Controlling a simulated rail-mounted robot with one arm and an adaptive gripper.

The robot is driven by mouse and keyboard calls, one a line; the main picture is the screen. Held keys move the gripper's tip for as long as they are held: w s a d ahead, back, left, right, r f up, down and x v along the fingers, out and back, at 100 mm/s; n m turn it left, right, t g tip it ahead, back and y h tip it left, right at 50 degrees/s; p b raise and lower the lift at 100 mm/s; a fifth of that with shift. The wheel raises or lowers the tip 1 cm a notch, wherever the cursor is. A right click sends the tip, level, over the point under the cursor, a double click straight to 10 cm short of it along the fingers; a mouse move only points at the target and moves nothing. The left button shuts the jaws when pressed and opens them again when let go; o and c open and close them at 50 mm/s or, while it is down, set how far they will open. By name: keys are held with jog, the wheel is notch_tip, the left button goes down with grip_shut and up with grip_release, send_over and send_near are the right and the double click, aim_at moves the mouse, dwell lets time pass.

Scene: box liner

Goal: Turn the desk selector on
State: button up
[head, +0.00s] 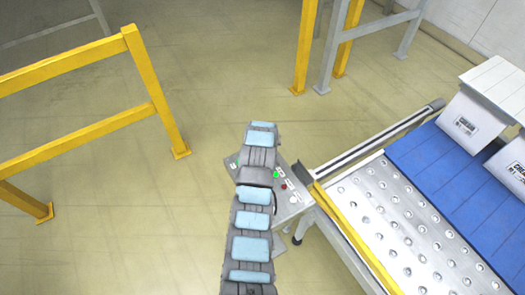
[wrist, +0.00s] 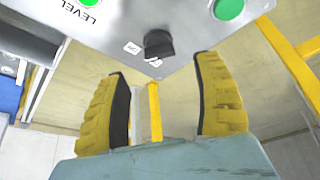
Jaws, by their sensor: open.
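The desk selector (wrist: 158,43) is a black knob on a light grey panel, at the top middle of the wrist view. Small white labels lie beside it. My gripper (wrist: 162,68) is open, with its yellow, black-lined fingers apart. In the picture the knob lies just beyond the fingertips, between their lines. I cannot tell whether anything touches it. In the head view the grey control desk (head: 292,203) is partly covered by my arm, and the selector cannot be made out there.
Green buttons (wrist: 229,8) sit near the selector on the panel. A conveyor with a blue belt (head: 440,165) and white boxes (head: 470,122) stands to the right of the desk. Yellow railings (head: 165,115) stand at the left, with open floor between.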

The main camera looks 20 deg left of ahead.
jog(key=v, duration=0.6)
jog(key=shift+s+r, duration=0.2)
jog(key=shift+d, duration=0.15)
dwell(0.4)
